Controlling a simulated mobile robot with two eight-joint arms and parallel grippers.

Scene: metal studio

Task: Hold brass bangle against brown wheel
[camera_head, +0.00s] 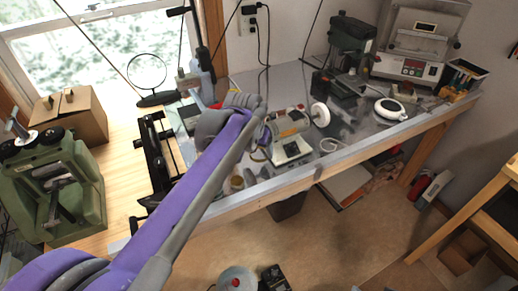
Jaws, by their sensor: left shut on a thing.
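My left arm reaches from the lower left to the bench grinder-like polishing machine (291,124). My left gripper (263,138) is at the machine's left end, mostly hidden behind my own wrist. It is shut on the brass bangle (257,156), of which only a thin yellowish curve shows below the wrist. The brown wheel is not clearly visible; my wrist and gripper cover the machine's left end. I cannot tell whether the bangle touches the wheel. A white wheel (320,114) shows on the machine's right end. My right gripper is not in view.
The machine stands on a metal-topped bench (352,142). A white round device (389,109) and a dark green machine (350,52) are to its right.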

